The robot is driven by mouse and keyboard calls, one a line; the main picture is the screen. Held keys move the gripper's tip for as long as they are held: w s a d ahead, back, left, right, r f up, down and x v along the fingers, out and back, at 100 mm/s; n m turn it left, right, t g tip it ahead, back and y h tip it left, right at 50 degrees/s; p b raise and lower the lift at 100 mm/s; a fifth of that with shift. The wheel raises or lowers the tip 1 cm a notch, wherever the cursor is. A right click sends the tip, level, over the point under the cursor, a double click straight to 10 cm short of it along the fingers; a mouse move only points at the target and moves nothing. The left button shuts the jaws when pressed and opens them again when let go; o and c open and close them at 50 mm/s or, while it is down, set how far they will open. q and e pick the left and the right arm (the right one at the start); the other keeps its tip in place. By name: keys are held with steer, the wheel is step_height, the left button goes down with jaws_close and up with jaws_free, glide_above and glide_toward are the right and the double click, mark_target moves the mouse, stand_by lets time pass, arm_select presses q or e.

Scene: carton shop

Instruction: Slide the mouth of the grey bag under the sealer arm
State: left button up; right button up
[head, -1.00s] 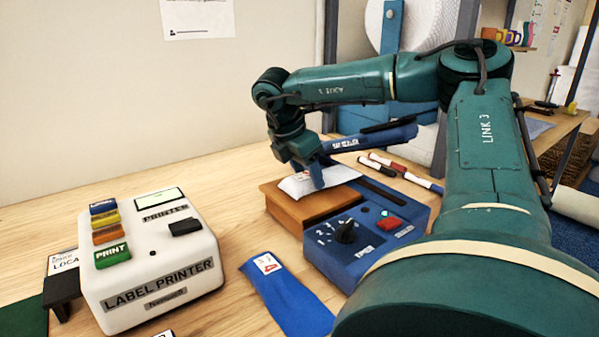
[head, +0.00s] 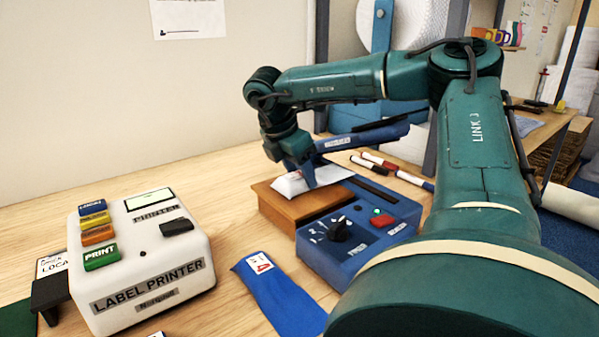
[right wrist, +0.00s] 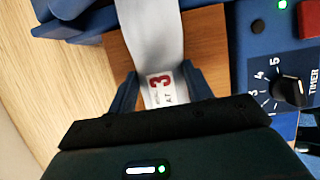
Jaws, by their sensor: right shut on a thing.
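The grey bag (head: 332,174), pale with a small printed label, lies over the wooden block (head: 275,204) in front of the blue sealer (head: 350,262). My right gripper (head: 309,182) is shut on the bag. In the right wrist view the fingers (right wrist: 160,91) sit on either side of the bag (right wrist: 152,35) near its label with a red 3. The blue sealer arm (head: 365,136) is raised above the bag. My left gripper is not in view.
A white label printer (head: 150,262) stands at left. A flat blue bag (head: 280,295) with a label lies between it and the sealer. Several marker pens (head: 395,168) lie behind the sealer. The wooden table is clear behind the printer.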

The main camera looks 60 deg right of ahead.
steer(key=shift+f, duration=0.1)
stand_by(0.3)
steer(key=o, duration=1.1)
steer(key=shift+d+r+p+v, duration=0.1)
steer(key=shift+d+p+v, duration=0.15)
steer(key=shift+v, duration=0.75)
steer(key=shift+d+r+p+v, duration=0.15)
steer(key=shift+p+v, duration=0.15)
steer(key=shift+v, duration=0.7)
steer(key=shift+d+p+v, duration=0.2)
steer(key=shift+p+v, duration=0.1)
steer(key=shift+v, duration=0.75)
steer(key=shift+s, duration=0.15)
